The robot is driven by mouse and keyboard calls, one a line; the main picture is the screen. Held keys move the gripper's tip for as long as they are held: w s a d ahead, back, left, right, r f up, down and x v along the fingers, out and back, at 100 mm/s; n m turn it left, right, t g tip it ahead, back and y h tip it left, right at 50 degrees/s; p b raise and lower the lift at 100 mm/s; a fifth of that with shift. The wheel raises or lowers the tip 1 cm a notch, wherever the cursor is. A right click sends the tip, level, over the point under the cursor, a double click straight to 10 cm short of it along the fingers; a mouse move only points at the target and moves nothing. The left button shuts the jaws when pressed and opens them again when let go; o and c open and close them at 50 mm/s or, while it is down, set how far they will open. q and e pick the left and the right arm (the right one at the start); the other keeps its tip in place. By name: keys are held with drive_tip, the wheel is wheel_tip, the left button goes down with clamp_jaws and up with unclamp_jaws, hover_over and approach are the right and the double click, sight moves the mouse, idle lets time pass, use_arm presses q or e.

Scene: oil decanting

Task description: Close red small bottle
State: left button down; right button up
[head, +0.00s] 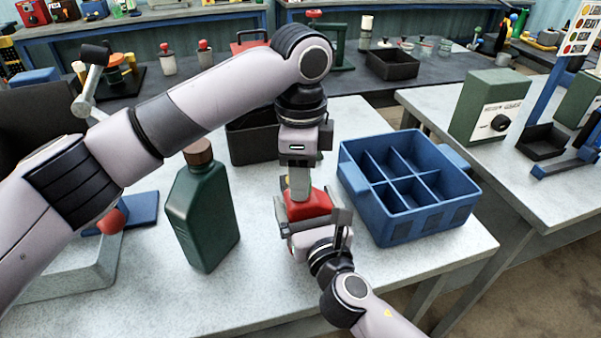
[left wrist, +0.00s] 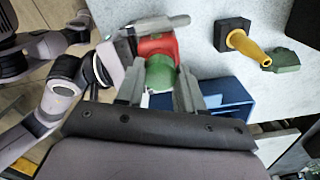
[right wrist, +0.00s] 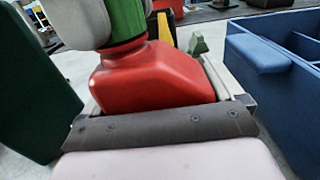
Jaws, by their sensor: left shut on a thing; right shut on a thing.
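The red small bottle (head: 308,204) is upright near the middle of the table and also shows in the right wrist view (right wrist: 155,80). My right gripper (head: 314,217) is shut on its body from the front. A green cap (right wrist: 126,20) sits at the top of the bottle, and it shows in the left wrist view (left wrist: 160,73). My left gripper (head: 298,188) points down from above and is shut on the green cap, with one finger on each side (left wrist: 160,90). The cap is mostly hidden in the head view. I cannot tell how tightly it sits.
A dark green bottle (head: 203,215) with a brown cap stands left of my grippers. A blue divided crate (head: 408,222) is close on the right. A black bin (head: 250,145) stands behind. A yellow funnel-like piece (left wrist: 247,46) and a green piece (left wrist: 284,62) show in the left wrist view.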

use_arm(q)
drive_tip(key=c, duration=0.6)
unclamp_jaws()
wheel_tip(320, 180, up, 12)
use_arm(e)
drive_tip(key=o, duration=1.7)
use_arm(q)
drive_tip(key=shift+f, duration=0.1)
use_arm(e)
drive_tip(key=shift+v, duration=3.6)
